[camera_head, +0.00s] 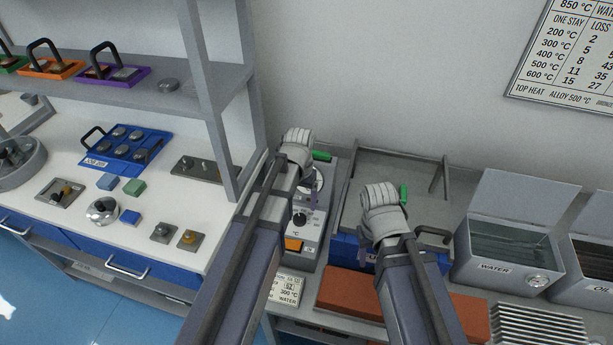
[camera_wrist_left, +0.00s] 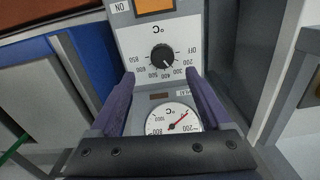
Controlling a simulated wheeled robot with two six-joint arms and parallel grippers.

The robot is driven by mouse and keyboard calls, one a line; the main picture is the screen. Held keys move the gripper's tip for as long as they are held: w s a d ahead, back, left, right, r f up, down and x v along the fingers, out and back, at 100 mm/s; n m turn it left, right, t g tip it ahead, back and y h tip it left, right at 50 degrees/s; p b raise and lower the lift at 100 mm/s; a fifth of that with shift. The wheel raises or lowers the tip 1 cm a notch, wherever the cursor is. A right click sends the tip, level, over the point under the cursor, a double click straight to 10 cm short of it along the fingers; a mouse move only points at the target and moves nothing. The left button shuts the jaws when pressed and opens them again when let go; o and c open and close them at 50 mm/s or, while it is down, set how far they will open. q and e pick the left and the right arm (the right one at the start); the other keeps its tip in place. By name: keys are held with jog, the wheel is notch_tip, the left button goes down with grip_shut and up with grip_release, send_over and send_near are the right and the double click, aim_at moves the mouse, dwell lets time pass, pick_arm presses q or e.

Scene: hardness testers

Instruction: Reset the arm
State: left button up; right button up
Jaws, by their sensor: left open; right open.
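My left gripper (camera_head: 306,190) is over the grey control unit in the head view, its fingers mostly hidden by my own arm. In the left wrist view my left gripper (camera_wrist_left: 160,76) has two purple fingers spread apart with nothing between them. The unit's black knob (camera_wrist_left: 162,56) and round gauge (camera_wrist_left: 172,118) show beyond and between them. My right gripper (camera_head: 372,254) is open over the blue tray (camera_head: 345,250), its fingers partly hidden by the wrist. I cannot tell whether it touches the tray or its handle.
A shelf post (camera_head: 213,110) stands close left of my left arm. Red-brown blocks (camera_head: 350,292) lie in front of the blue tray. Open WATER (camera_head: 500,268) and OIL (camera_head: 590,270) tanks stand to the right. A white bench (camera_head: 85,185) with a blue sample tray (camera_head: 125,150) is at left.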

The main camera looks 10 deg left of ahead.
pick_arm(q)
jog(key=s+d+r+m+y+p, duration=0.1)
jog(key=s+d+r+m+p, duration=0.1)
jog(key=s+d, duration=0.8)
jog(key=s+r+p, duration=0.1)
jog(key=s, duration=0.3)
jog(key=shift+r+m, duration=0.15)
jog(key=shift+m, duration=0.15)
pick_arm(e)
notch_tip(320, 180, up, 3)
jog(key=shift+r, duration=0.1)
jog(key=shift+a, duration=0.1)
